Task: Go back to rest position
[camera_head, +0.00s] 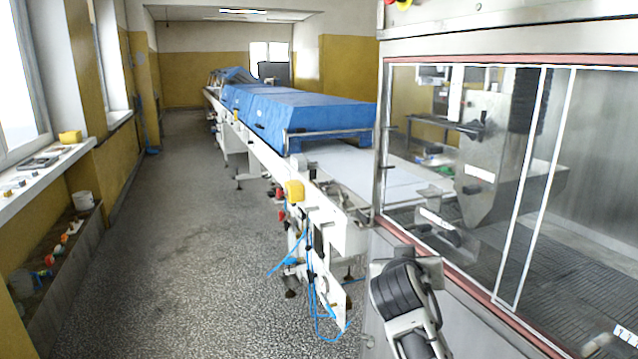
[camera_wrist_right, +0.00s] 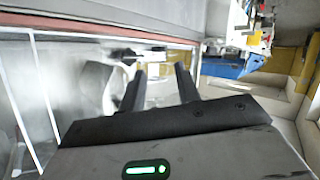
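My right gripper (camera_wrist_right: 160,72) shows in the right wrist view, with its two dark fingers apart and nothing between them. Behind the fingers is the glazed front of the enrober cabinet (camera_wrist_right: 60,85), blurred and tilted. In the head view the cabinet (camera_head: 450,40) stands on the right, with glass panels in a red and white frame. Inside it a wide mesh belt (camera_head: 550,270) shows through the glass. Part of my right arm is at the bottom, in front of the cabinet; the fingers cannot be made out there. My left gripper is not in view.
A long conveyor (camera_head: 365,180) with blue covers (camera_head: 310,112) runs away from the cabinet. A yellow box (camera_head: 294,191) and blue hoses hang at its near end. The speckled floor (camera_head: 180,220) left of it is clear. A windowsill (camera_head: 50,170) holds small items.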

